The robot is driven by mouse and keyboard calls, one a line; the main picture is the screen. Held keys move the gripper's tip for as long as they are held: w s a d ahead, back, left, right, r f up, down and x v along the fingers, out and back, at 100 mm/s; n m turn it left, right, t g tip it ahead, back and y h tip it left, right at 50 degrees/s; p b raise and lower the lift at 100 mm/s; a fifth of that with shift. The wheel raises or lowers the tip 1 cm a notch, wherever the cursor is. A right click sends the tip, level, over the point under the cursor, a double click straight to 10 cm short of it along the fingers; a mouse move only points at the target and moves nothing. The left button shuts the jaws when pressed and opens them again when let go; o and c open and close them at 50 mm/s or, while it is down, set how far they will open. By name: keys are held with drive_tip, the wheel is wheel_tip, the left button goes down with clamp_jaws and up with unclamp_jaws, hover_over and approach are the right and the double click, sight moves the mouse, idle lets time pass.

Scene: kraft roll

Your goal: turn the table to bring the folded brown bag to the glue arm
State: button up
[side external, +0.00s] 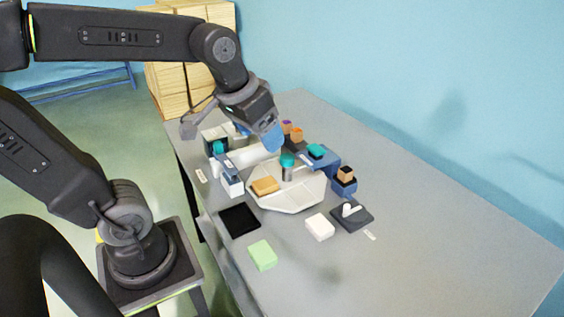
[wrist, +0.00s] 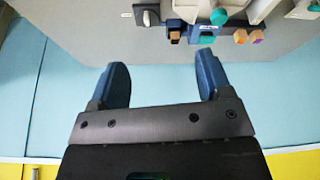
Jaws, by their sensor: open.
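The turning table is a pale many-sided plate (side external: 305,197) in the middle of the grey worktop. A teal-topped post (side external: 287,168) stands on it and also shows at the top of the wrist view (wrist: 218,16). A folded tan-brown block, seemingly the bag (side external: 265,185), lies on the plate's left part. A white and blue fixture (side external: 231,181) stands at the plate's left edge; I cannot tell whether it is the glue arm. My gripper (side external: 273,139) is above and behind the plate. In the wrist view my gripper (wrist: 162,68) is open, with nothing between its blue fingers.
Blue holders with a teal block (side external: 316,151) and an orange-brown block (side external: 346,173) stand behind and right of the plate. The worktop's right side is clear.

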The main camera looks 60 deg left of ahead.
drive_tip(key=w+a+f+n+g, duration=0.2)
drive_tip(key=w+a+n+g, duration=0.15)
drive_tip(key=w+a, duration=0.65)
drive_tip(key=n, duration=0.4)
approach(287, 157)
drive_tip(key=shift+m+g, duration=0.25)
drive_tip(key=shift+g, duration=0.2)
drive_tip(key=f, duration=0.6)
drive_tip(key=w+f, duration=0.1)
drive_tip(key=f, duration=0.2)
drive_tip(key=shift+a+f, duration=0.2)
drive_tip(key=c, duration=1.3)
